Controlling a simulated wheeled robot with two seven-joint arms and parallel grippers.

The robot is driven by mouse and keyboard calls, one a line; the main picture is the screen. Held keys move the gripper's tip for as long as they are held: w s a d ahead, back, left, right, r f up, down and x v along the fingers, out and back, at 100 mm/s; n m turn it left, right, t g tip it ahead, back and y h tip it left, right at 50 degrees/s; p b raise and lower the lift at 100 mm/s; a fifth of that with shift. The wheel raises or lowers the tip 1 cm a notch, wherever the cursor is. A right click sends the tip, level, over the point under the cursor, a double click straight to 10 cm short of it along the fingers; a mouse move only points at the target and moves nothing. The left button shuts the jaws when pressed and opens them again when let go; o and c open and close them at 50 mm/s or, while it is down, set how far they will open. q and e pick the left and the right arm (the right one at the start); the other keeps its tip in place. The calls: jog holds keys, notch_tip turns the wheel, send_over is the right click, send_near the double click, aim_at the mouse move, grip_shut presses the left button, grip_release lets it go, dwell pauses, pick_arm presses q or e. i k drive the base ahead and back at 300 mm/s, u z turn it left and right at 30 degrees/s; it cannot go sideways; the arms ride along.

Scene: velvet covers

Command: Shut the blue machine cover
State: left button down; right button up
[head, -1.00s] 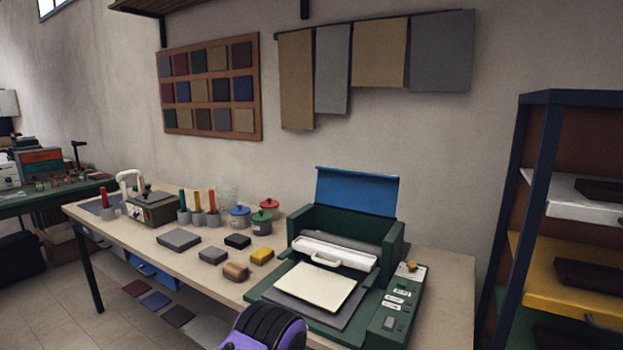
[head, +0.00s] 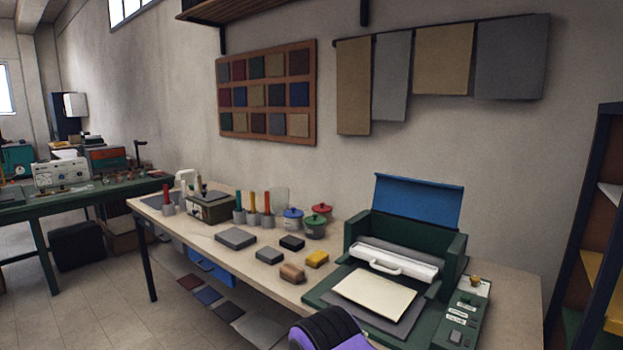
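The blue machine cover (head: 418,202) stands raised and open, tilted up at the back of the green machine (head: 456,252). The machine sits at the right end of the workbench. A white bar with a handle (head: 397,260) lies across it, above a grey bed (head: 350,311) with a cream sheet (head: 375,294) on it. A control panel (head: 468,310) is on its right side. A black and purple part of my own body shows at the bottom edge, in front of the bench. Neither of my grippers is in the head view.
The wooden workbench (head: 205,238) holds several blocks, pots (head: 292,218), tools in cups and a small device (head: 209,207) left of the machine. A dark shelf rack (head: 590,215) stands at the right. Open floor (head: 110,305) lies at the left.

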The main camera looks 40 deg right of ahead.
aim_at(430, 201)
jog(key=u, duration=0.45)
jog(key=i, duration=3.15)
jog(key=z, duration=4.6)
jog(key=i, duration=0.5)
jog(key=u, duration=0.05)
